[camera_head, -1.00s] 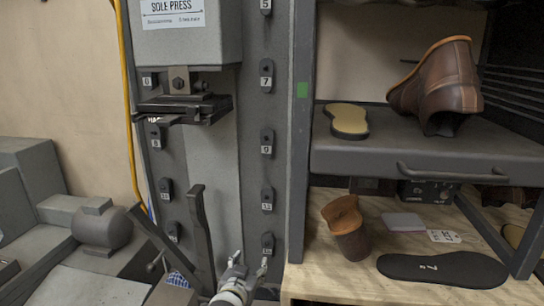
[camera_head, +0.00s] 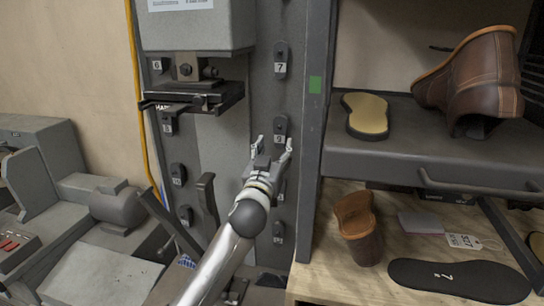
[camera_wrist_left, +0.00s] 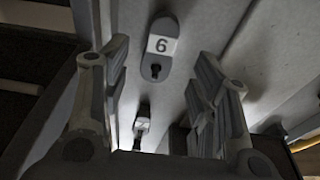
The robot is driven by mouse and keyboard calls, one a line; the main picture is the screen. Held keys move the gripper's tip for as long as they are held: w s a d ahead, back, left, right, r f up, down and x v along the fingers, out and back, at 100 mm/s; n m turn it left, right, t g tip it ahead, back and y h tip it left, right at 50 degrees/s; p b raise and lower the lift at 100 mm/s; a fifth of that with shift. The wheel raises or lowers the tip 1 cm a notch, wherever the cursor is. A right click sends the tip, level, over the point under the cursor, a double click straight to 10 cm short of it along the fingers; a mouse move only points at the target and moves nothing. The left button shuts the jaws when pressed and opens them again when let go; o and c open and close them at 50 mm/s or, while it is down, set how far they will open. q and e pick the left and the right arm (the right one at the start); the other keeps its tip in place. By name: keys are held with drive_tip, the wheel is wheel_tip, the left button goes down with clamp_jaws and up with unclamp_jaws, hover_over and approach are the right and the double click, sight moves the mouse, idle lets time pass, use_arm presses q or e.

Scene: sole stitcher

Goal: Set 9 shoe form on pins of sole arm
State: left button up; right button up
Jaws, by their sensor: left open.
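A dark, rounded piece with a white 9 tag (camera_head: 280,129) hangs on the grey column of the press. In the left wrist view it shows with its tag upside down (camera_wrist_left: 158,47), so it reads like a 6. My left gripper (camera_head: 272,146) is open and empty just below and in front of that piece. Its two fingers show on either side in the wrist view (camera_wrist_left: 160,110). A dark arm-like bracket (camera_head: 195,97) juts from the press, left of the column; I cannot make out pins on it. My right gripper is not in view.
Several similar numbered pieces, such as 7 (camera_head: 281,60), hang on the column. A shelf (camera_head: 420,150) on the right holds a brown boot (camera_head: 475,80) and a tan sole (camera_head: 367,115). Grey machinery (camera_head: 100,200) stands left.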

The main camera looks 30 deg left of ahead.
sight(279, 135)
use_arm(q)
drive_tip(key=shift+x, duration=2.75)
drive_tip(key=shift+c, duration=0.2)
clamp_jaws()
drive_tip(key=shift+r, duration=0.2)
drive_tip(key=shift+r+p+v, duration=0.15)
drive_tip(key=shift+p+v, duration=0.05)
drive_tip(key=shift+v, duration=0.65)
drive_tip(key=shift+r+p+v, duration=0.2)
drive_tip(key=shift+v, duration=0.65)
drive_tip(key=shift+r+p+v, duration=0.15)
drive_tip(key=shift+p+v, duration=0.05)
drive_tip(key=shift+v, duration=0.65)
drive_tip(key=shift+s, duration=0.15)
